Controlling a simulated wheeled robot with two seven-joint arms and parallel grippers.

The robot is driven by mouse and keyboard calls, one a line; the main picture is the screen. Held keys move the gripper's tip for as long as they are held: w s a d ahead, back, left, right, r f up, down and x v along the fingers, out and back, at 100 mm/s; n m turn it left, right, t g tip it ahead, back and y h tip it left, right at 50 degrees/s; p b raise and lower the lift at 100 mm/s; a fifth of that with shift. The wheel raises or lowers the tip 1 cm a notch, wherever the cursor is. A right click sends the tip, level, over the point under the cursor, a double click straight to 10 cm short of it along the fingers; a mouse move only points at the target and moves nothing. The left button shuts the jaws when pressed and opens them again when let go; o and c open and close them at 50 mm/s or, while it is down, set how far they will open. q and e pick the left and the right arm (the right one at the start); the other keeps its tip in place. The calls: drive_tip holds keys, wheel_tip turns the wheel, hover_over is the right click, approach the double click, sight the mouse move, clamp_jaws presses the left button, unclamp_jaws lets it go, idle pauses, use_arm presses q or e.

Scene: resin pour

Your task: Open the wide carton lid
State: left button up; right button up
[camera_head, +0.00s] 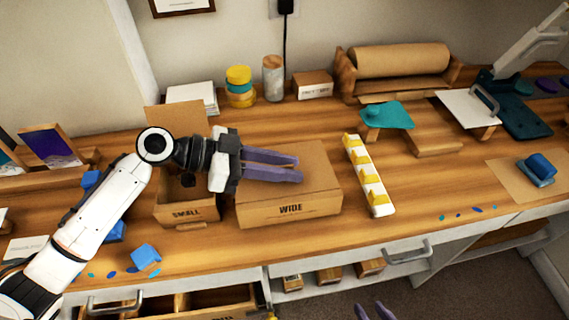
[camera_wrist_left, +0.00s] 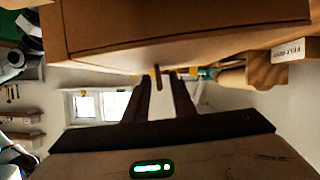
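The wide carton (camera_head: 290,210) is a brown cardboard box marked WIDE on its front, standing on the bench. Its top lid (camera_head: 315,160) lies flat and closed. My left gripper (camera_head: 298,168) reaches across the carton's top from the left, its two purple fingers pointing right. The fingers are apart with nothing visibly held. Whether they touch the lid cannot be told. In the left wrist view a brown carton face (camera_wrist_left: 190,30) fills the top, with a small brown tab (camera_wrist_left: 158,77) between the dark fingers. My right gripper (camera_head: 374,312) shows only as two separated purple fingertips at the bottom edge.
The small carton (camera_head: 185,213) stands open, left of the wide one, under my left wrist. A white strip with yellow pieces (camera_head: 370,180) lies to its right. A blue block (camera_head: 145,256) sits front left. Jars (camera_head: 240,88) and a paper roll (camera_head: 400,60) stand behind.

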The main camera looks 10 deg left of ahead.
use_arm(q)
clamp_jaws()
idle(1.4)
